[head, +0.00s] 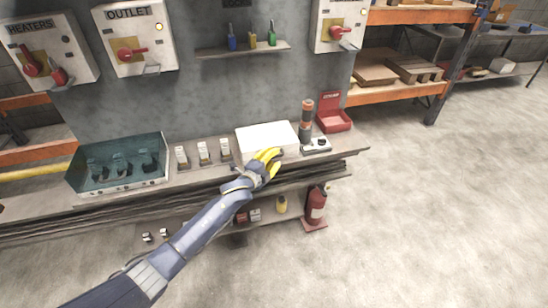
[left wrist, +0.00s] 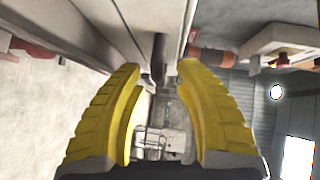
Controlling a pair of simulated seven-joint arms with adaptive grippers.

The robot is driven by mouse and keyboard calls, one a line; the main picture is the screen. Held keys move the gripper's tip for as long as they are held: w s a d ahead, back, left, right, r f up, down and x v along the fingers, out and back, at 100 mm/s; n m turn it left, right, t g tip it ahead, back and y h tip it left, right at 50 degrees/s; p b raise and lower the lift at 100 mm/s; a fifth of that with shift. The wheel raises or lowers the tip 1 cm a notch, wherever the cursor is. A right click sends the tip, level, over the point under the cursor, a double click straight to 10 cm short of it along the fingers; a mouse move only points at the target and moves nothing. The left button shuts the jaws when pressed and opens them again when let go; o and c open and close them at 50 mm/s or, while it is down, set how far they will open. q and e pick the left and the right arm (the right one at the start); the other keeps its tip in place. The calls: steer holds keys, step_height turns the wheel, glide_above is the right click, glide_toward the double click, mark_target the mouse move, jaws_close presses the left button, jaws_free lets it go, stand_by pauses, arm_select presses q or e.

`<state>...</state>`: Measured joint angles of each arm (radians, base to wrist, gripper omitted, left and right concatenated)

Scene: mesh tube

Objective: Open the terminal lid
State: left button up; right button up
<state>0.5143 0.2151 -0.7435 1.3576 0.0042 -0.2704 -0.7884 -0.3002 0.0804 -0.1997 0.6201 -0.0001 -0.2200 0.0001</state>
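A white box (head: 266,138) with a flat, closed top sits on the bench; it looks like the terminal, though no label on it is readable. My left gripper (head: 268,158) is at the front of the box, with its yellow fingers near the front edge. In the left wrist view the two yellow fingers (left wrist: 159,68) are spread apart, with nothing clearly held between them. I cannot tell whether a finger touches the box. The gripper hides part of the box's front. My right gripper is in neither view.
A black and orange cylinder (head: 306,116) and a red open box (head: 333,113) stand right of the white box. Several small switches (head: 203,153) and a teal open case (head: 117,163) are left. A fire extinguisher (head: 316,205) stands below. The floor at right is clear.

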arm_select(q)
steer(key=shift+w+d, duration=0.2)
steer(key=shift+w, duration=0.1)
steer(key=shift+o, duration=0.5)
jaws_close()
